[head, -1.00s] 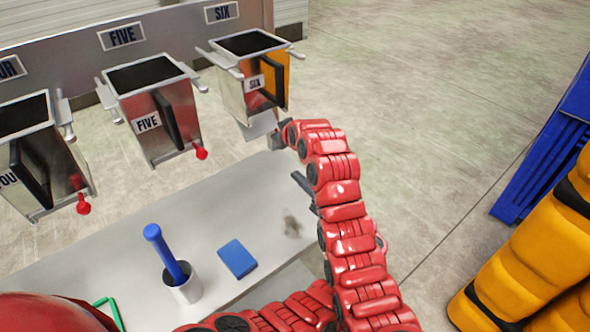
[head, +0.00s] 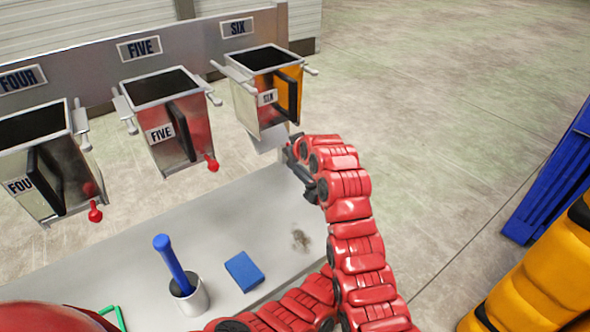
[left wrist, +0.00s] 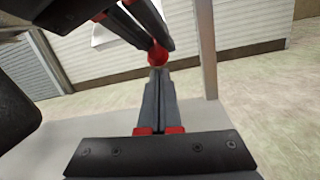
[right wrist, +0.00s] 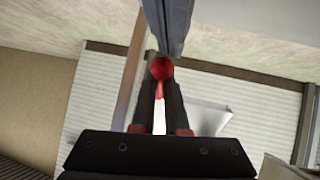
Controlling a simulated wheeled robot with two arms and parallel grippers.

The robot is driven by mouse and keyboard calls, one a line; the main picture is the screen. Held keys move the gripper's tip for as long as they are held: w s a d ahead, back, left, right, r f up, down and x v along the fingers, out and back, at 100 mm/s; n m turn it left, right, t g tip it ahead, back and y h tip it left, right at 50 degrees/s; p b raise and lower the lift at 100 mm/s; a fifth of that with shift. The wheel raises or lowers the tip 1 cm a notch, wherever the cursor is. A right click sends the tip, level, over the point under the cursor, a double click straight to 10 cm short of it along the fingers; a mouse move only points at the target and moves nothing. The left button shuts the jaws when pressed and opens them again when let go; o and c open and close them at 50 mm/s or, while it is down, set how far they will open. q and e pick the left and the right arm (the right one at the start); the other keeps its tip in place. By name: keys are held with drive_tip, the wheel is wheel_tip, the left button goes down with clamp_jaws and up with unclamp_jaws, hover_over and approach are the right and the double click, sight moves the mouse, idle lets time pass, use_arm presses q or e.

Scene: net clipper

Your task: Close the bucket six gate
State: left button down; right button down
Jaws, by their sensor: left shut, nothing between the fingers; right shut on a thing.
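Bucket six (head: 252,108) is a metal box with an orange side and a black pad (head: 289,95), at the back of the head view. Red arm links hide the area below it. In the right wrist view, my right gripper (right wrist: 160,76) is shut on a red knob (right wrist: 161,66). The knob also shows in the left wrist view (left wrist: 158,55). My left gripper (left wrist: 158,72) is shut and empty, its tips right beside the knob; I cannot tell whether they touch. In the head view, dark gripper parts overlap below bucket six, and the knob is hidden.
Bucket five (head: 190,108) and bucket four (head: 60,180) hang to the left, each with a red knob. A white table (head: 215,220) holds a blue block (head: 243,271) and a blue-handled tool (head: 172,262) in a cup. Open floor (head: 430,110) lies to the right.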

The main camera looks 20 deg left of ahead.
use_arm(q)
drive_tip(key=shift+s+d+r, duration=0.15)
drive_tip(key=shift+d+r, duration=0.1)
drive_tip(key=shift+r, duration=0.2)
drive_tip(key=shift+s+d+r, duration=0.15)
drive_tip(key=shift+d+r, duration=0.1)
drive_tip(key=shift+r, duration=0.2)
use_arm(e)
drive_tip(key=shift+f, duration=0.15)
drive_tip(key=c, duration=0.9)
unclamp_jaws()
drive_tip(key=shift+s+f, duration=0.1)
use_arm(q)
drive_tip(key=shift+f, duration=0.15)
use_arm(e)
drive_tip(key=shift+r, duration=0.2)
